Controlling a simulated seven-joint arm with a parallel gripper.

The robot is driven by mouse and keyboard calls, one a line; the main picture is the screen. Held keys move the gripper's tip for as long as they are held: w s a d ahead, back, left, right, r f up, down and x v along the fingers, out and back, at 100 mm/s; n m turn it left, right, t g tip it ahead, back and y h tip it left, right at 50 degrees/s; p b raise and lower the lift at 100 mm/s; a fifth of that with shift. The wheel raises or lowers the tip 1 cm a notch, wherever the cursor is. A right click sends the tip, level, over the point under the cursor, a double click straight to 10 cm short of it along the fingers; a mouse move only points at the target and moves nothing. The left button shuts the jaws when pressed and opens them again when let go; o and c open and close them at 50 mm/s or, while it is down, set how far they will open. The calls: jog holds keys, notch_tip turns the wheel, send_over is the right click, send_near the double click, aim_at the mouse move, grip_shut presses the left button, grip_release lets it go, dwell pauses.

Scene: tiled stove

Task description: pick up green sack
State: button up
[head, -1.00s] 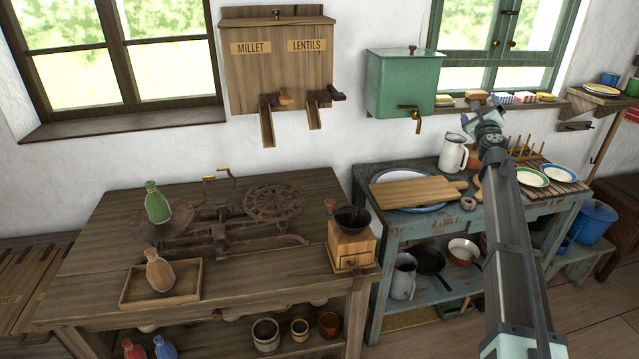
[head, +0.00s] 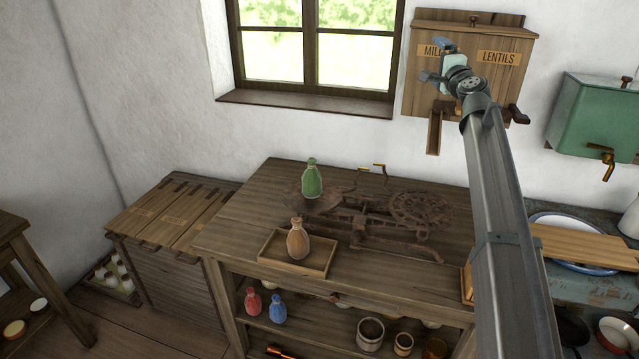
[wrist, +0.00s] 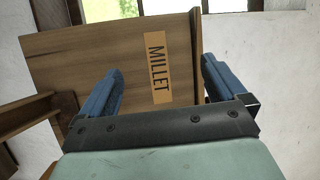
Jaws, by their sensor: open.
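The green sack (head: 312,180) stands upright on the left pan of the rusty balance scale (head: 365,222) on the wooden table. My gripper (head: 437,60) is raised in front of the millet and lentils dispenser, well above and to the right of the sack. In the wrist view my gripper (wrist: 160,88) is open, with its blue fingers apart and nothing between them. The dispenser's millet label shows behind them. The sack is not in the wrist view.
A tan sack (head: 298,240) stands in a shallow wooden tray (head: 277,259) in front of the scale. The wooden dispenser (head: 420,75) hangs on the wall. Red (head: 253,301) and blue (head: 278,308) sacks sit on the lower shelf. The table's left end is clear.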

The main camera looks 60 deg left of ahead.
jog(key=s+a+f+n+g, duration=0.3)
jog(key=s+a+n, duration=0.2)
jog(key=s, duration=0.2)
jog(key=n+g+h, duration=0.4)
jog(key=n+h, duration=0.8)
jog(key=n, duration=0.4)
send_over(315, 175)
jog(key=d, duration=0.6)
notch_tip(315, 175, down, 21)
jog(key=x, duration=0.8)
jog(key=shift+s+f, duration=0.2)
jog(key=shift+s, duration=0.05)
jog(key=shift+x, duration=2.7)
jog(key=c, duration=1.2)
jog(key=shift+c, duration=0.6)
